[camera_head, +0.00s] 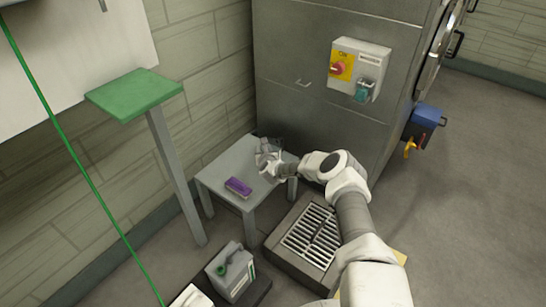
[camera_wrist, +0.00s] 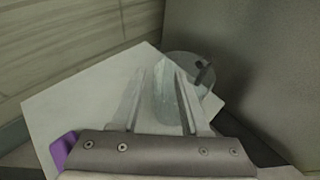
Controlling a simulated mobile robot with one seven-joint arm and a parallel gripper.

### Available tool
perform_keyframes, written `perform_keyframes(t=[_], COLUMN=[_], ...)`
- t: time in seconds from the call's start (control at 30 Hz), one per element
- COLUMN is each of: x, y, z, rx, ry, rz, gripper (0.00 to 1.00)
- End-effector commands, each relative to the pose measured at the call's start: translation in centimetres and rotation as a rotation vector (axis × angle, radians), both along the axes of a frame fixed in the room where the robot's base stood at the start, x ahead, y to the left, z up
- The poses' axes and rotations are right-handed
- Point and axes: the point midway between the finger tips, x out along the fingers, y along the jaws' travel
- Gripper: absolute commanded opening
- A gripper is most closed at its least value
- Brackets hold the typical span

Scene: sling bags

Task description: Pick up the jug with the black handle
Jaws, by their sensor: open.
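The jug (camera_wrist: 186,63) is a grey, see-through round vessel with a short black handle (camera_wrist: 205,73) on its right. It stands near the far corner of the small grey table (camera_wrist: 60,105). In the head view the jug (camera_head: 270,143) is partly hidden by my gripper (camera_head: 266,162). In the wrist view my gripper (camera_wrist: 160,76) is open, its fingers pointing toward the jug. A pale glassy shape (camera_wrist: 166,100) shows between the fingers; I cannot tell if it is part of the jug or whether the fingers touch it.
A purple item (camera_head: 238,187) lies on the table's near left part. A steel cabinet (camera_head: 310,110) stands close behind and right of the table. A green-topped stand (camera_head: 135,95) is on the left. A grey canister (camera_head: 231,272) and a floor grate (camera_head: 312,237) are in front.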

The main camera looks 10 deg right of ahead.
Motion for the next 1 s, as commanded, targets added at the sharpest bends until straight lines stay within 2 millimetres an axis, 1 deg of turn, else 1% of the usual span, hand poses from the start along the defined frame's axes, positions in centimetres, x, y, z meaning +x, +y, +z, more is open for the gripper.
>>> perform_keyframes(t=[0.03,0.1,0.2,0.4,0.53,0.77,0.8,0.87,1.0], x=[0.5,1.2,2.3,3.6,4.0,4.0,4.0,4.0,4.0], y=[0.1,0.1,0.2,0.1,0.1,0.1,0.1,0.1,0.1], z=[-0.6,-0.9,-1.3,-1.8,-1.7,-1.7,-1.7,-1.7,-1.7], rx=[-0.001,0.000,-0.001,0.000,0.001,0.001,0.001,0.001,0.001], ry=[-0.002,-0.002,-0.003,-0.001,0.000,0.000,0.000,0.000,0.000], rz=[-0.001,-0.001,-0.001,-0.001,0.000,0.000,0.000,0.000,0.000], gripper=[0.46,0.46,0.46,0.46,0.46,0.46,0.42,0.31,0.06])
